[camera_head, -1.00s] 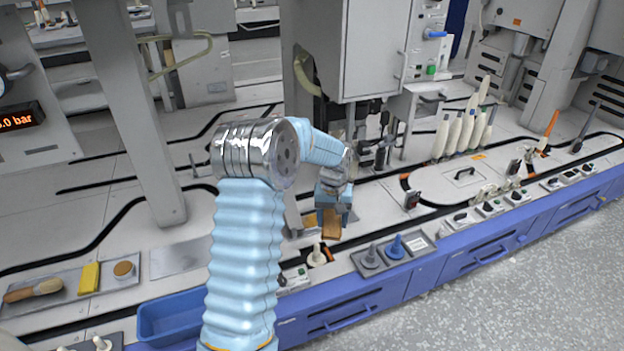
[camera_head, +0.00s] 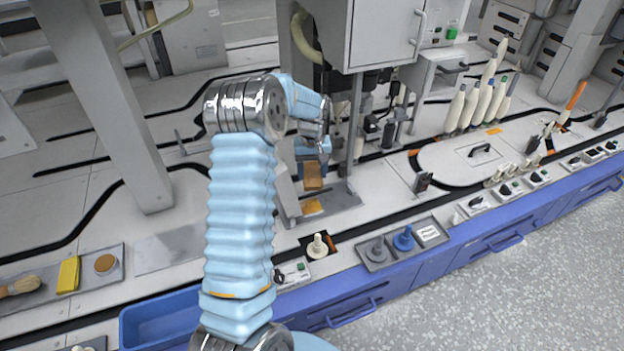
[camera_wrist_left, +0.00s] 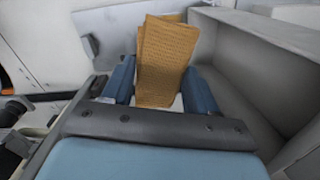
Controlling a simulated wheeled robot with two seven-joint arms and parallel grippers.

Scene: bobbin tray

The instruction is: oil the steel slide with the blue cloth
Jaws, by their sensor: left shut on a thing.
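My left gripper (camera_head: 313,150) points down beside the grey column. It is shut on an orange-brown cloth (camera_head: 313,177), which hangs from the jaws above a grey metal plate (camera_head: 340,200). In the left wrist view the cloth (camera_wrist_left: 166,60) stands folded between the blue fingers. A flat orange-brown patch (camera_head: 312,206) lies on the plate just below; I cannot tell what it is. A second bare metal plate (camera_head: 170,248) lies to the left; I cannot tell which one is the steel slide. I see no blue cloth. My right gripper is out of view.
A tray (camera_head: 42,290) at the left holds a brush, a yellow block (camera_head: 68,274) and a round tin (camera_head: 105,264). A blue bin (camera_head: 165,318) is at the front. The grey column (camera_head: 287,195) is close.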

